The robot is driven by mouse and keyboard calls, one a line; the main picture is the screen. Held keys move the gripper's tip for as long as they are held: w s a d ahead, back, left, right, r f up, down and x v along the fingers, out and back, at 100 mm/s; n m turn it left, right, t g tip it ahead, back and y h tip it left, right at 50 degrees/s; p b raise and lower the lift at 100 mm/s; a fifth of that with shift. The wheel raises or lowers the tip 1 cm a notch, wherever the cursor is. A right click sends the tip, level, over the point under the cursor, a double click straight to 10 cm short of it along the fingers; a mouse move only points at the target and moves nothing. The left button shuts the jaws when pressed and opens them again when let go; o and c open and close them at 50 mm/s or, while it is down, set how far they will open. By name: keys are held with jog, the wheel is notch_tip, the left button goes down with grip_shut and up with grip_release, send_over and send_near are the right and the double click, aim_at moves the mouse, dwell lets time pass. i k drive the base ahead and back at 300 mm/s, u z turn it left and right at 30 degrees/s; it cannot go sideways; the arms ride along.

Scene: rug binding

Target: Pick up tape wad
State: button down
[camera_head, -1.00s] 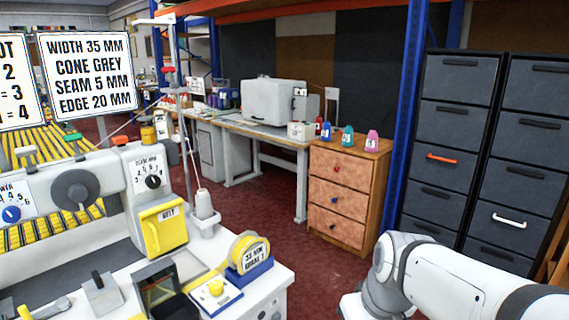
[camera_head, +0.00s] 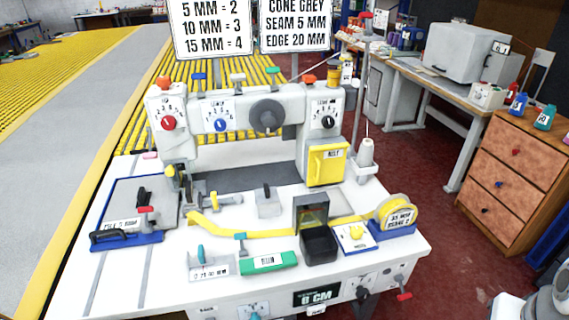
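I cannot make out a tape wad for certain in the head view. Yellow tape (camera_head: 250,232) runs across the white machine table from the presser area toward the dark guide box (camera_head: 312,212). A small yellow bit (camera_head: 171,172) shows by the needle end of the sewing machine (camera_head: 240,122), too small to tell what it is. A yellow tape roll (camera_head: 398,209) stands in a blue holder at the table's right. My gripper is out of view; only part of my white arm shows at the bottom right corner.
A black open bin (camera_head: 319,246) and a green block (camera_head: 268,262) sit at the table's front. A blue-edged plate (camera_head: 128,212) lies at the left. A thread cone (camera_head: 366,152) stands right of the machine. Red floor (camera_head: 425,180) is open between table and wooden drawers (camera_head: 520,180).

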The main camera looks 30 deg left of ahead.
aim_at(190, 222)
jog(key=u, duration=2.15)
